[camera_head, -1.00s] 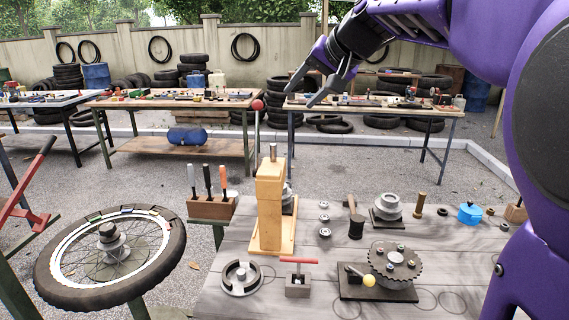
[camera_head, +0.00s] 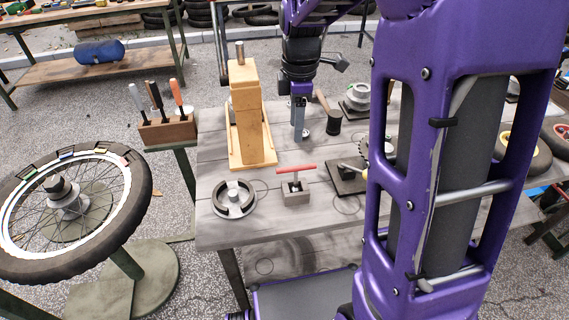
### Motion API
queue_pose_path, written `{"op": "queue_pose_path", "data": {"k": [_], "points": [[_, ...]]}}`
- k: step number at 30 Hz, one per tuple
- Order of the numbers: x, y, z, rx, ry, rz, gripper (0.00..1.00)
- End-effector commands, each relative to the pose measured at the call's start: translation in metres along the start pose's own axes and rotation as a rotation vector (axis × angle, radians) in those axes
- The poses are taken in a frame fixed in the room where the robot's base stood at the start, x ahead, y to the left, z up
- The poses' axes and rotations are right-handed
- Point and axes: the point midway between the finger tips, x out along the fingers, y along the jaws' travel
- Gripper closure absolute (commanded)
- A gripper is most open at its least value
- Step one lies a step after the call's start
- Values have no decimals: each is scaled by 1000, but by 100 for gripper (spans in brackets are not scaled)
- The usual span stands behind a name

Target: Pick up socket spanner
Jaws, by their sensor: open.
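A T-shaped tool with a red cross-handle, which looks like the socket spanner (camera_head: 296,169), stands upright in a small grey block (camera_head: 296,195) near the front middle of the grey wooden table (camera_head: 225,150). My gripper (camera_head: 299,137) points down over the table, behind the red handle and just right of the wooden press-like stand. It is apart from the spanner and appears empty. The gap between its fingers is hard to see from here. The spanner's lower end is hidden in the block.
The tall wooden stand (camera_head: 246,115) rises close left of my gripper. A round metal ring part (camera_head: 234,198) lies left of the spanner. A mallet (camera_head: 333,122) lies behind right. My arm hides the table's right side. A spoked wheel (camera_head: 70,210) stands at left.

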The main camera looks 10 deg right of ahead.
Motion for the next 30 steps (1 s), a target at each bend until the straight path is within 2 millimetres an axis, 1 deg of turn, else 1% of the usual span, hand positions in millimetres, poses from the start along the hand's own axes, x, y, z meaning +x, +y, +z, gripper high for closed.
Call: {"op": "queue_pose_path", "data": {"k": [5,7,18,21,28,30], "points": [[14,-7,5,-76,-13,-28,46],[24,-8,5,-82,-14,-31,46],[104,-10,6,-79,-14,-32,46],[119,-10,6,-78,-13,-30,46],[134,-10,6,-78,-14,-27,46],[142,-10,7,-77,-14,-29,46]]}}
